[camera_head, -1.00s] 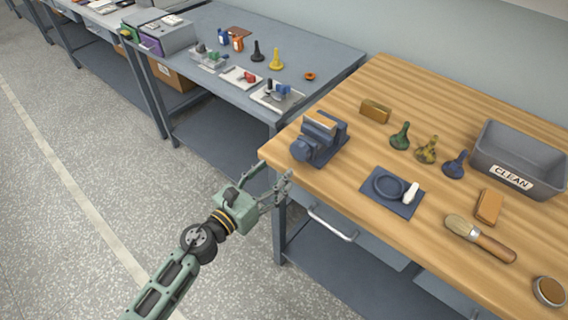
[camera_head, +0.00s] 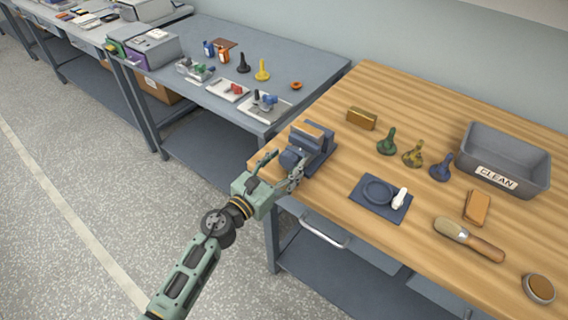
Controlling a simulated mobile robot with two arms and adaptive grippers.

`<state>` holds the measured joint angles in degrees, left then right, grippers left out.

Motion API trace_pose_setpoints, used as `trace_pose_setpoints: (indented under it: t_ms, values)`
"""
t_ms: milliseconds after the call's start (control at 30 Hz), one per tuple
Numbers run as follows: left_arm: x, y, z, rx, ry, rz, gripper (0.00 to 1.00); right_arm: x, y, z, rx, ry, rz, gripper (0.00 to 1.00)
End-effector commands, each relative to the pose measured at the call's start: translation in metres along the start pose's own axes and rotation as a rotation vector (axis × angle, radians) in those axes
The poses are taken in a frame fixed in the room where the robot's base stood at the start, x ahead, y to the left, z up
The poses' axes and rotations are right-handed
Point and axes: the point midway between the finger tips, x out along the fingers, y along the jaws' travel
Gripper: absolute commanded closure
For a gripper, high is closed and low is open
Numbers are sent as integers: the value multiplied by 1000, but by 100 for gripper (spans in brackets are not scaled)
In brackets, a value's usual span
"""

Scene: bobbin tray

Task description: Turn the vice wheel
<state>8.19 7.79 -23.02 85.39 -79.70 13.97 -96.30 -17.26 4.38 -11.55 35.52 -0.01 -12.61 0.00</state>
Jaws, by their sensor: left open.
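The blue-grey vice (camera_head: 318,148) stands on the left corner of the wooden workbench, with a wood-coloured block on its top. Its round vice wheel (camera_head: 290,158) faces the front left. My left gripper (camera_head: 282,168) is open at the wheel, with one finger on the wheel's left side and the other on its right. I cannot tell whether the fingers touch the wheel. The gripper hides part of the wheel's lower side. My right gripper is not in view.
The wooden bench (camera_head: 345,250) also holds a blue mat (camera_head: 366,211) with a ring, several bobbin-like pieces, a brush (camera_head: 468,238), and a grey bin (camera_head: 500,190) marked CLEAN. A grey bench (camera_head: 200,105) with small parts stands at the left. A drawer handle (camera_head: 325,234) sticks out below.

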Motion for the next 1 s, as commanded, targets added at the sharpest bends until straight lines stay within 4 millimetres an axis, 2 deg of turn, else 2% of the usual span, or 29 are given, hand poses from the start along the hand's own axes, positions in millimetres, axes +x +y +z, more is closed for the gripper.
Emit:
trace_pose_setpoints:
  t_ms: [67,500,767,1000]
  values:
    - [0,0,0,0,0,0,47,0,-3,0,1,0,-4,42]
    - [0,1,0,0,0,2,85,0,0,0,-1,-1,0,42]
    - [0,2,0,-29,0,3,85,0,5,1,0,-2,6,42]
    - [-1,1,0,-153,1,3,85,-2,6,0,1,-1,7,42]
